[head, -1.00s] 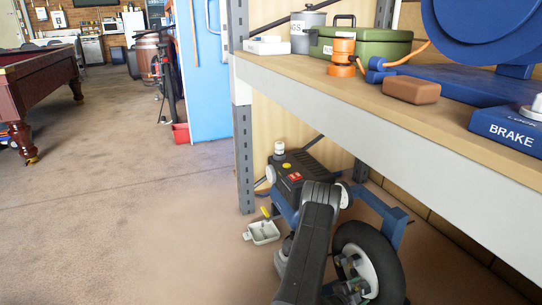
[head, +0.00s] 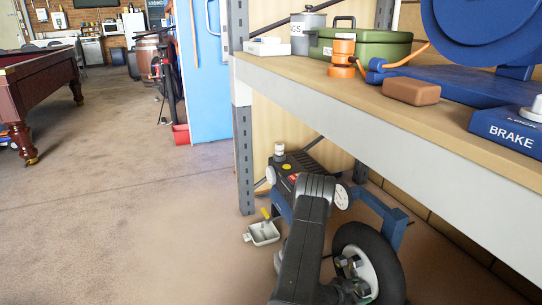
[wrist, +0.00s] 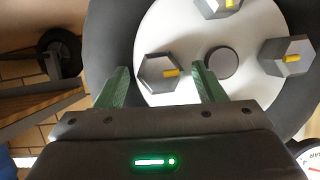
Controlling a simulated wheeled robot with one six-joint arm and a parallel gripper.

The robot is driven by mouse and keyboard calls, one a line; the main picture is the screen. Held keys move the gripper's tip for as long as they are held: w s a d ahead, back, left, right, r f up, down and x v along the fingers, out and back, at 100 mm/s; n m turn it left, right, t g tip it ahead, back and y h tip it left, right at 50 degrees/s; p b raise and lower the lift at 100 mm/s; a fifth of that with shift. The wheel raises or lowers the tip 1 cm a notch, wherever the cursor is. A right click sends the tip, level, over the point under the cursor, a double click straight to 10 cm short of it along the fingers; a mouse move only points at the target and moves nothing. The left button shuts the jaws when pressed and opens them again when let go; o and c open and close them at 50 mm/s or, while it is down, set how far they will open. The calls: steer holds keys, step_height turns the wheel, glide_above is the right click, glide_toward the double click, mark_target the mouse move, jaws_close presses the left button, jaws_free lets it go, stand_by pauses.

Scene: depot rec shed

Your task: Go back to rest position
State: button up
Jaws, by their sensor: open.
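My gripper (wrist: 161,68) shows in the wrist view with its two green fingers apart. A grey hexagonal nut (wrist: 155,74) with a yellow mark appears between the fingers; I cannot tell whether they touch it. The nut sits on the white hub (wrist: 235,85) of a black-tyred wheel (wrist: 112,30). In the head view the wheel (head: 385,255) stands under the shelf, partly behind my arm, and my gripper cannot be made out there.
A wooden shelf (head: 400,118) overhangs the wheel, with a grey upright post (head: 244,160) at its left end. A small white tray (head: 262,238) lies on the floor by the machine (head: 298,170). The floor on the left is open up to the pool table (head: 40,85).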

steer(key=shift+n+g, duration=0.3)
steer(key=shift+n, duration=0.1)
stand_by(0.3)
